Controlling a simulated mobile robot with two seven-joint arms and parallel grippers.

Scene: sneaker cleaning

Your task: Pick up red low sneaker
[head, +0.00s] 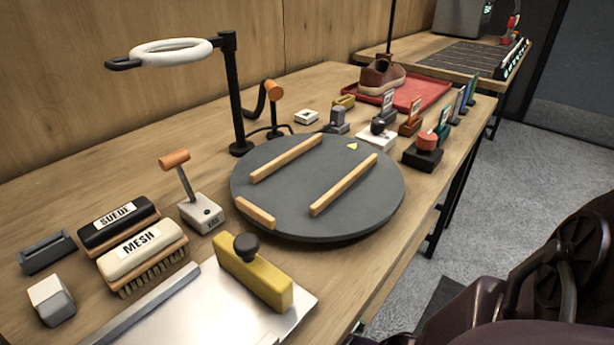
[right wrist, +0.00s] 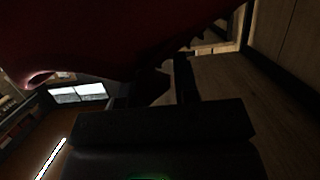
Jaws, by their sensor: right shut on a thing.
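In the right wrist view a large dark red body, the red low sneaker (right wrist: 110,35), fills the top of the picture. It is very dark there, and most of its outline is cut off. My right gripper (right wrist: 168,82) is just below it, its dark fingers shut on it. The exact hold is hard to see. The head view shows neither this gripper nor my left gripper. In the head view a brown low shoe (head: 382,76) stands on a red tray (head: 432,93) at the back of the bench.
A round grey turntable (head: 330,195) with wooden strips lies mid-bench. A ring lamp (head: 238,100) stands behind it. Brushes (head: 140,255) and a metal plate with a yellow block (head: 252,272) are at front left. Several small stands (head: 424,150) line the right edge.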

